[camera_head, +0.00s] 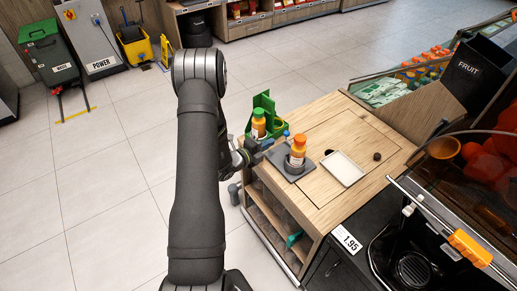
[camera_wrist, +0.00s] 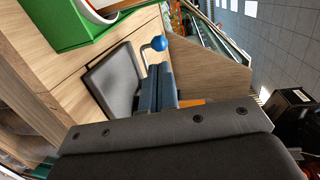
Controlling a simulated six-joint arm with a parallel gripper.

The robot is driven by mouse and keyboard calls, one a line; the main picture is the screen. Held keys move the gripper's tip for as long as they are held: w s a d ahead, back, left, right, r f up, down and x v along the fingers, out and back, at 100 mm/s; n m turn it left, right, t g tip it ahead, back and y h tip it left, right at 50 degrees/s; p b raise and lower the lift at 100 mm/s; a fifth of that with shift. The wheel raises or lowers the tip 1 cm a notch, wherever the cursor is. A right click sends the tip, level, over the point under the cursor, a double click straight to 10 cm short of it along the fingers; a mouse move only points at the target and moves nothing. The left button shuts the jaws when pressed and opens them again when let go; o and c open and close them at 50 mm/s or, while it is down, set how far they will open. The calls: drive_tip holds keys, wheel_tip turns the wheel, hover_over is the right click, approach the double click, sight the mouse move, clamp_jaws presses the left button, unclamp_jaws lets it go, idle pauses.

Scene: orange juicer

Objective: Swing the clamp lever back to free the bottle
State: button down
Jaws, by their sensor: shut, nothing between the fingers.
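The orange bottle (camera_head: 297,154) stands upright in the grey clamp base (camera_head: 280,163) on the wooden counter. The lever's blue ball knob (camera_head: 286,133) shows just left of and behind the bottle. In the wrist view the blue knob (camera_wrist: 159,43) tops a bent metal rod, just beyond my fingertips. The grey plate of the base lies left of my fingers in that view. My gripper (camera_head: 267,143) is shut and empty, at the left side of the base, close to the lever. I cannot tell whether it touches the lever. The bottle is mostly hidden in the wrist view.
A white tray (camera_head: 343,169) lies right of the clamp. A price card (camera_head: 346,239) is at the front. The counter's back right is mostly clear.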

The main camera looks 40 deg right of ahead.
sight(285, 135)
drive_tip(key=d, duration=0.6)
drive_tip(key=shift+w+f, duration=0.35)
drive_tip(key=shift+f, duration=0.05)
drive_tip(key=shift+w+d, duration=0.3)
drive_tip(key=shift+d, duration=0.45)
drive_tip(key=shift+w+d, duration=0.25)
drive_tip(key=shift+d, duration=0.5)
drive_tip(key=w+a+r, duration=0.2)
drive_tip(key=w+a, duration=0.2)
drive_tip(key=a, duration=0.9)
drive_tip(key=shift+w+a, duration=0.15)
